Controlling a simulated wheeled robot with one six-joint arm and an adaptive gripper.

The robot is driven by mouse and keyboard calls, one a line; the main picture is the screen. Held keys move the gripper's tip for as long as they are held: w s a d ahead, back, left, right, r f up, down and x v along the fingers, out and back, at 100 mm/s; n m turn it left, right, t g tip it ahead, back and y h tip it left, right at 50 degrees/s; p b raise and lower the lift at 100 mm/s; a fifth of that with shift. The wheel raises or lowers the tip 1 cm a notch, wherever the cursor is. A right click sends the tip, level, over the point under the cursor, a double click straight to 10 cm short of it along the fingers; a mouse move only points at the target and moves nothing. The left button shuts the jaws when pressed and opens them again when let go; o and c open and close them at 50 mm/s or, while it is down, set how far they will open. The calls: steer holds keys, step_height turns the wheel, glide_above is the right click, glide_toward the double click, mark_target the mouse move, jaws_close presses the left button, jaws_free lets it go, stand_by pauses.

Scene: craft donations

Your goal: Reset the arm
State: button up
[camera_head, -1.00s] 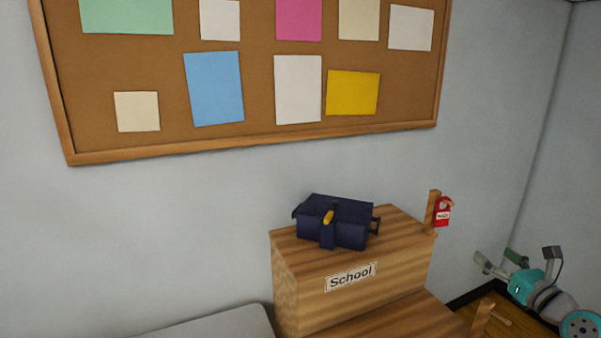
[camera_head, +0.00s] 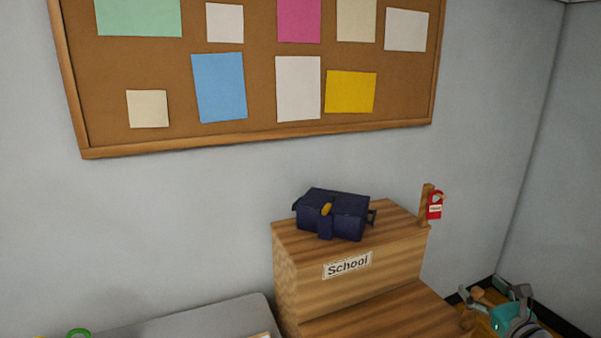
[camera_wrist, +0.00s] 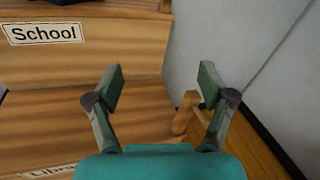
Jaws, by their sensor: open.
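My gripper (camera_head: 487,291) shows at the lower right in the head view, low beside the right side of the wooden stepped stand. In the wrist view my gripper (camera_wrist: 160,80) has its two fingers wide apart with nothing held between them. The fingers reach over the stand's lower step and right edge, near a short wooden post (camera_wrist: 185,112). I cannot tell whether they touch anything.
The wooden stand (camera_head: 300,275) has a "School" label (camera_head: 347,265) and a dark blue bag (camera_head: 335,214) on top. A red tag (camera_head: 435,205) hangs on a post at its right. A grey surface (camera_head: 200,322) lies left; a wall corner is right.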

steer(key=s+a+f+n+g+h, duration=0.1)
steer(key=s+a+f+n, duration=0.5)
steer(key=s+a+f, duration=0.4)
steer(key=s+a+f+n+g+h, duration=0.1)
steer(key=s+a+f+n+h, duration=0.1)
steer(key=s+a+f+n, duration=0.75)
steer(key=s+a+r+n, duration=0.1)
steer(key=s+a+n, duration=0.1)
steer(key=s+n, duration=0.4)
steer(key=s+a+r+n+y, duration=0.1)
steer(key=s+n, duration=0.4)
steer(key=s, duration=1)
steer(key=s+a+r+n+y, duration=0.1)
steer(key=s+a+r+n, duration=0.2)
steer(key=s+n, duration=0.3)
steer(key=s+a, duration=0.1)
steer(key=s, duration=0.3)
steer(key=shift+s+a+n+g, duration=0.15)
steer(key=shift+s+n+g, duration=0.05)
steer(key=shift+n+g, duration=0.2)
